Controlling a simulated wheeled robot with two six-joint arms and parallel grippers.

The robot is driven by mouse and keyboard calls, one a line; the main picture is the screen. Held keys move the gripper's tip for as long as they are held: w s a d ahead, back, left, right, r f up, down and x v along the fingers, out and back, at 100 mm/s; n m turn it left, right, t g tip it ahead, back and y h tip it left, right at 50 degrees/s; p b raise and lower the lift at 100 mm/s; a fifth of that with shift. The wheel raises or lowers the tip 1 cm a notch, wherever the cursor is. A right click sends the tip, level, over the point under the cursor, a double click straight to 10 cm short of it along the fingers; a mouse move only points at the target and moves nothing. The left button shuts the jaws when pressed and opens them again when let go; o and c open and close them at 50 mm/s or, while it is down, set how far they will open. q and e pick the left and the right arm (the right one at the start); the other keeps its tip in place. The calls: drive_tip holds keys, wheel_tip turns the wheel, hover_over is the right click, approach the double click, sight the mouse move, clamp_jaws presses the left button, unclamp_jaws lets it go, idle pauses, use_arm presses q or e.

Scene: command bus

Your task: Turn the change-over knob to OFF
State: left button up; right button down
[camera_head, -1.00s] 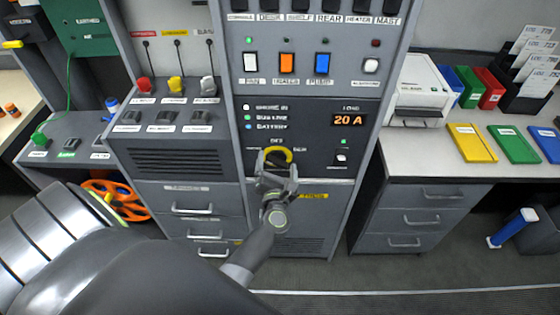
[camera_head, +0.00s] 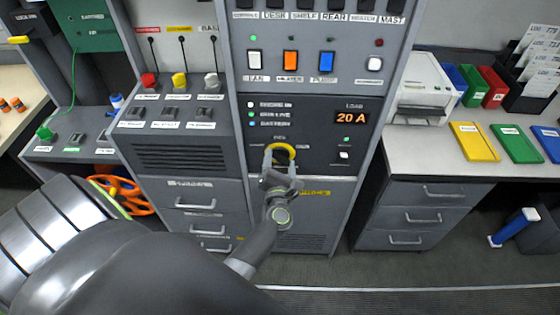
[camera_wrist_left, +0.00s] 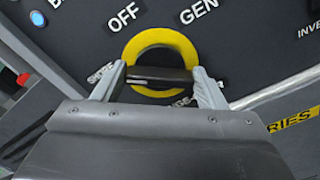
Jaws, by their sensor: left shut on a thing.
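The change-over knob is a black bar handle (camera_wrist_left: 160,76) inside a yellow ring (camera_wrist_left: 149,40) on the dark panel. The ring also shows in the head view (camera_head: 283,147), low on the middle cabinet. My left gripper (camera_wrist_left: 159,70) is shut on the knob, one grey finger at each end of the bar. In the wrist view the bar lies nearly level across the ring. The OFF label (camera_wrist_left: 124,17) is above the ring, left of the GEN label (camera_wrist_left: 197,12). Another label at the left is partly hidden by a finger. My right gripper is not in view.
Above the knob are a "20 A" display (camera_head: 351,118) and a row of coloured rocker switches (camera_head: 290,61). A small white switch (camera_head: 344,155) sits right of the knob. A sloped console (camera_head: 180,112) with levers juts out at left. A desk with drawers (camera_head: 410,215) stands at right.

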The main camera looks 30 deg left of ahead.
use_arm(q)
drive_tip(key=m+p, duration=0.3)
drive_tip(key=m, duration=0.3)
drive_tip(key=shift+w, duration=0.1)
drive_tip(key=shift+d+f+m+p, duration=0.1)
drive_tip(key=shift+m+p, duration=0.7)
drive_tip(key=shift+m, duration=1.3)
drive_tip(key=o, duration=1)
drive_tip(key=shift+f, duration=0.1)
